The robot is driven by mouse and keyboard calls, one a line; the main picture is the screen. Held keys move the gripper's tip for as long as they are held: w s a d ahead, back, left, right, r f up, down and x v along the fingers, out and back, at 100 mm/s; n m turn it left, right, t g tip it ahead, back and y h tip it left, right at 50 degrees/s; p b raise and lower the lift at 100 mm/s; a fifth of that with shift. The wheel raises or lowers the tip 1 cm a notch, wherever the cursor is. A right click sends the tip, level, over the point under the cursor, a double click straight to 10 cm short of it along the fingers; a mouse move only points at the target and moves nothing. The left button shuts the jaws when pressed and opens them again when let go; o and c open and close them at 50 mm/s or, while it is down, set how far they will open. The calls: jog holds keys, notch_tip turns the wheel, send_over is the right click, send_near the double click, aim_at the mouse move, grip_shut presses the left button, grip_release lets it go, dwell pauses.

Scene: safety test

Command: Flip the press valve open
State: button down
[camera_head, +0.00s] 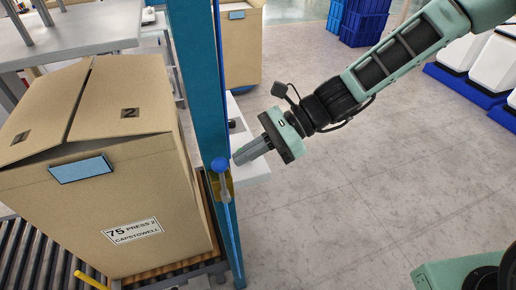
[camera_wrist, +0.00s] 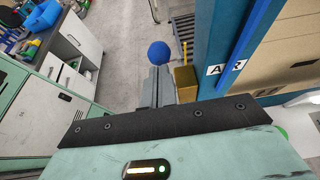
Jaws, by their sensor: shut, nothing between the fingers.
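The press valve is a lever with a blue ball knob (camera_head: 219,164) on a yellow box (camera_head: 229,187), mounted on a blue post (camera_head: 200,85). The knob is at the top of the grey lever, which looks roughly upright in the head view. My gripper (camera_head: 238,158) is shut and empty, its grey fingertips just right of the knob. In the wrist view the knob (camera_wrist: 159,52) appears just beyond the tips of my gripper (camera_wrist: 161,72), and the yellow box (camera_wrist: 186,82) is right beside the fingers. I cannot tell whether fingers and knob touch.
A large cardboard box (camera_head: 100,185) labelled "75 PRESS 2" stands on a roller conveyor (camera_head: 38,262) left of the post. Another carton (camera_head: 240,50) stands behind the post. A white surface (camera_head: 255,168) lies behind my fingers.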

jog(key=shift+s+a+r, duration=0.25)
jog(key=shift+a+r, duration=0.05)
jog(key=shift+a, duration=0.4)
jog(key=shift+r, duration=0.1)
